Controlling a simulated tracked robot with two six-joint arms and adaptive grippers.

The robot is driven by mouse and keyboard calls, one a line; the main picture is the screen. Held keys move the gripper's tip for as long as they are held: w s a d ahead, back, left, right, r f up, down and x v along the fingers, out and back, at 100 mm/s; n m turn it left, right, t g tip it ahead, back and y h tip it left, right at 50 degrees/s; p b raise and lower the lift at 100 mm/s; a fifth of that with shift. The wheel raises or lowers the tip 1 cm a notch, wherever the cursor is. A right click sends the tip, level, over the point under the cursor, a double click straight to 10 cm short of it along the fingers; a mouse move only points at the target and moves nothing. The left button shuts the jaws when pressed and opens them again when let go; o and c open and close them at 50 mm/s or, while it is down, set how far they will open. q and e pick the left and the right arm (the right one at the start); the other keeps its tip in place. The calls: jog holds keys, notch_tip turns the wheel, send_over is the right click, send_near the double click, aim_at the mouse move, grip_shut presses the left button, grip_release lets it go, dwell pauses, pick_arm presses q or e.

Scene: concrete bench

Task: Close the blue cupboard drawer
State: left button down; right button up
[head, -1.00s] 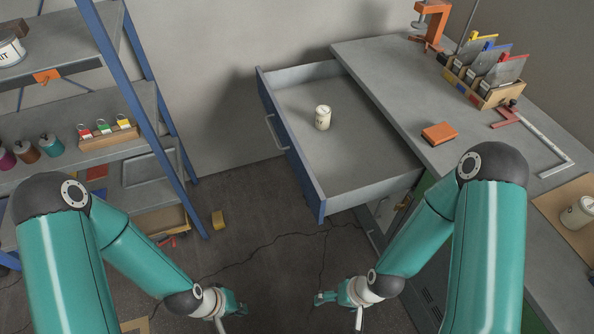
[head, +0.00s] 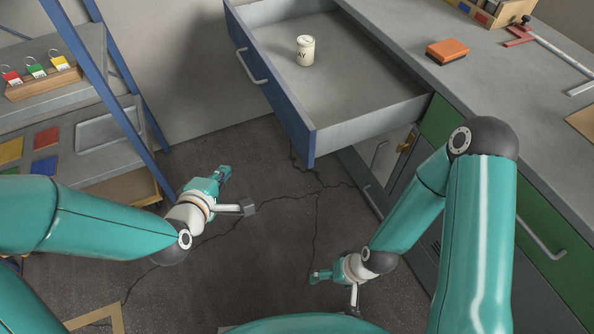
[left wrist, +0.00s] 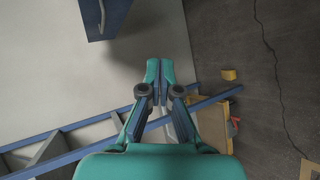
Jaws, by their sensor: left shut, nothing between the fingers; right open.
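The drawer's blue front (head: 268,82) with a pale bar handle (head: 252,67) stands pulled well out from the bench, at the top middle of the head view. A small cream canister (head: 305,50) stands upright inside on the grey drawer floor. My left gripper (head: 224,173) is shut and empty, left of the drawer front and apart from it. In the left wrist view its fingertips (left wrist: 160,70) are together, with the blue front (left wrist: 100,18) at the upper left. My right gripper (head: 317,276) is open and empty, low over the floor in front of the bench.
A blue-framed shelf (head: 110,95) stands at the left, holding tags and coloured tiles. The grey bench top (head: 480,100) carries an orange block (head: 447,51). A green drawer (head: 540,220) below it looks shut. Cracked floor between shelf and bench is mostly clear.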

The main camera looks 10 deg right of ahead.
pick_arm(q)
jog(key=d+f+t+h+b, duration=0.1)
jog(key=d+t+h+b, duration=0.2)
jog(key=b, duration=0.6)
jog(key=m+t+h+b, duration=0.1)
jog(key=m+h+b, duration=0.1)
jog(key=b, duration=0.6)
send_near(301, 138)
jog(key=a+x, duration=0.1)
jog(key=x, duration=0.4)
jog(key=shift+w+d, duration=0.5)
jog(key=shift+d, duration=0.25)
pick_arm(e)
notch_tip(301, 138, down, 20)
jog(key=shift+d, duration=0.15)
